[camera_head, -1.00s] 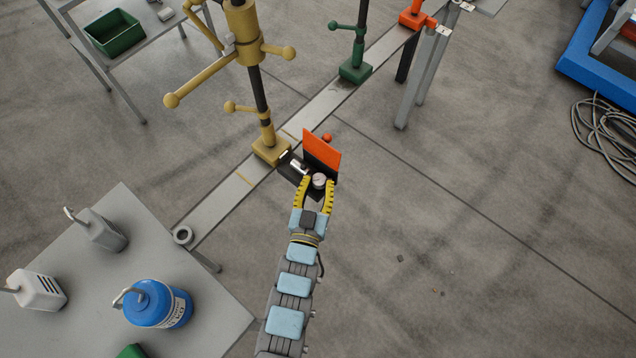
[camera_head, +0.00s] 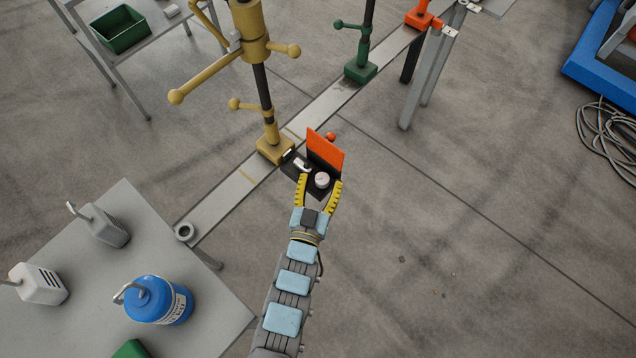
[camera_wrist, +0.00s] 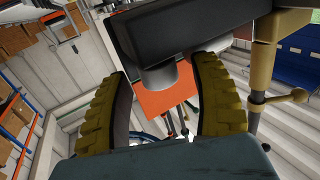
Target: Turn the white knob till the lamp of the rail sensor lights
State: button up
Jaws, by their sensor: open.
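The white knob (camera_head: 321,180) sits on a small black unit with an upright orange plate (camera_head: 325,150), beside the floor rail (camera_head: 220,197). My gripper (camera_head: 321,182) is open, with one yellow finger on each side of the knob and a gap showing at both sides. In the wrist view the knob (camera_wrist: 158,76) hangs under a dark box (camera_wrist: 185,30), between the spread fingers. A small white part (camera_head: 301,165) lies on the unit left of the knob. I cannot tell which part is the sensor's lamp or whether it is lit.
A yellow post (camera_head: 266,95) with ball-ended handles stands on the rail just left of the unit. A green post base (camera_head: 360,72) stands farther along. A grey table (camera_head: 110,270) with a blue canister (camera_head: 155,300) is at lower left. The floor on the right is mostly clear.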

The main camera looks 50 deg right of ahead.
jog(key=v, duration=1.2)
dwell(0.7)
jog(key=shift+r, duration=0.1)
